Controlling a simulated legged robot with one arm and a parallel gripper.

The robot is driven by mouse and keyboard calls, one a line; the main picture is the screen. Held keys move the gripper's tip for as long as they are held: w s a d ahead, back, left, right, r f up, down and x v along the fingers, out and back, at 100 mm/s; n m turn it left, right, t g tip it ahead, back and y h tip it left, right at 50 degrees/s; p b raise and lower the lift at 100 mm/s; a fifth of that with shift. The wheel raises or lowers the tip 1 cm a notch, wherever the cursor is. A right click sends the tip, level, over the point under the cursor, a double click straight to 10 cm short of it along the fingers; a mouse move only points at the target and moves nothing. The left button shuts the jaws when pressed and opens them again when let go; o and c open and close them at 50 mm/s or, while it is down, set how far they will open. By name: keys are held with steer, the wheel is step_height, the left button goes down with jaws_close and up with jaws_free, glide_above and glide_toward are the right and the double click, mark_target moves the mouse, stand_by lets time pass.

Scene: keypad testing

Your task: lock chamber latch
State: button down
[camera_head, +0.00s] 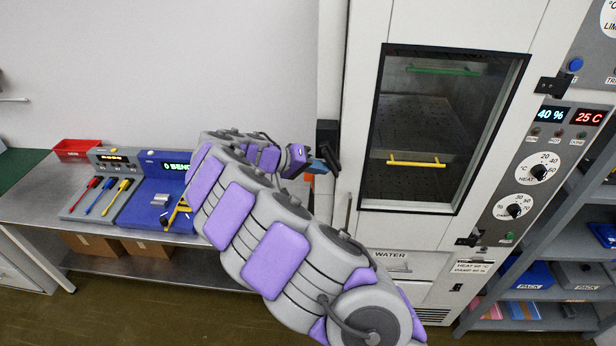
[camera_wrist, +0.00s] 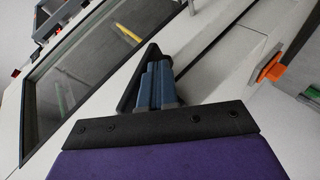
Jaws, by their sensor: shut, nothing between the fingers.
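The test chamber's door (camera_head: 366,215) looks closed, with a dark window in it. A black latch (camera_head: 327,138) sits at the door's left edge, partly hidden by my gripper. My gripper (camera_head: 319,166) is shut and empty, right at the latch, its blue fingers beside the lower part of the black handle. In the wrist view the shut fingers (camera_wrist: 156,84) lie close alongside a black bar (camera_wrist: 138,78), which looks like the latch handle. I cannot tell whether they touch. The latch's exact angle is partly hidden.
A control panel (camera_head: 530,160) with displays and knobs is right of the window. A bench (camera_head: 50,205) with a blue keypad unit (camera_head: 150,185) and a red tray (camera_head: 78,149) stands left. Shelves with blue bins (camera_head: 528,275) are far right. An orange part (camera_wrist: 270,68) is near the chamber's side.

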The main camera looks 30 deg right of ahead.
mark_target(331, 169)
steer(key=b, duration=0.1)
steer(key=d+h+b, duration=0.1)
steer(key=s+d+b, duration=0.1)
steer(key=b, duration=0.1)
steer(key=shift+f+n+g+h, duration=0.3)
steer(key=shift+g+h, duration=0.1)
steer(key=shift+s+d+r+b, duration=0.15)
steer(key=shift+s+d+b, duration=0.15)
steer(key=shift+b, duration=0.4)
steer(key=shift+s+r, duration=0.1)
steer(key=shift+r, duration=0.1)
stand_by(0.5)
steer(key=w+a+f+b, duration=0.2)
steer(key=w+a+f, duration=0.1)
steer(key=a, duration=0.8)
steer(key=shift+w+a, duration=0.2)
steer(key=shift+a, duration=0.15)
